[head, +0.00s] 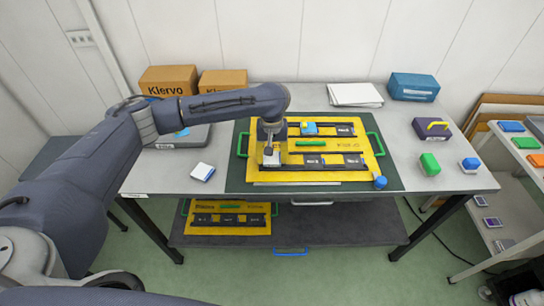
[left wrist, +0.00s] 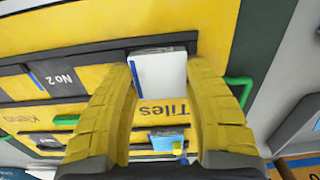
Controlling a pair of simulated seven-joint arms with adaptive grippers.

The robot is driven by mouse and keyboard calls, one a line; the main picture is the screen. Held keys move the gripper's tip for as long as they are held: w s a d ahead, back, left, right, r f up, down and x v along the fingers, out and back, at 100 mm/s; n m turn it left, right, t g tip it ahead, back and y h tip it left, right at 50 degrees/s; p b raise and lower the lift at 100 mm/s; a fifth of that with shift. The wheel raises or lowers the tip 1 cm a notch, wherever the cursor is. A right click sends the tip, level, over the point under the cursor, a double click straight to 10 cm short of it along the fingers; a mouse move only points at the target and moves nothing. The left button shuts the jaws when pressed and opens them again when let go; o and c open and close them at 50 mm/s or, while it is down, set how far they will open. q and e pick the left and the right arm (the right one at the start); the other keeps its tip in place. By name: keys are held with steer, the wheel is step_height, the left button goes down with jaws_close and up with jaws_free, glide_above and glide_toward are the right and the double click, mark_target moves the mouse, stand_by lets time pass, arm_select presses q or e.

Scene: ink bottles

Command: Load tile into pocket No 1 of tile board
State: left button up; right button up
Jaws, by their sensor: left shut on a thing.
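The yellow tile board (head: 374,143) lies on a dark green mat on the table, with two dark rails of pockets. My left gripper (head: 270,158) is over the left end of its front rail. It is shut on a white tile with a blue edge (left wrist: 157,76), held between the yellow fingertips (left wrist: 165,62). In the left wrist view the tile's far end is at the dark rail, beside the pocket marked No 2 (left wrist: 58,77). I cannot tell whether it is seated. The pocket's label at the tile is hidden. My right gripper is not in view.
A blue piece (head: 309,129) sits at the back rail. A small blue object (head: 380,182) stands at the board's front right corner.

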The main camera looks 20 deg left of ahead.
arm_select(q)
steer(key=shift+f, duration=0.3)
steer(key=o, duration=1.2)
step_height(320, 180, up, 12)
steer(key=shift+r, duration=0.1)
stand_by(0.4)
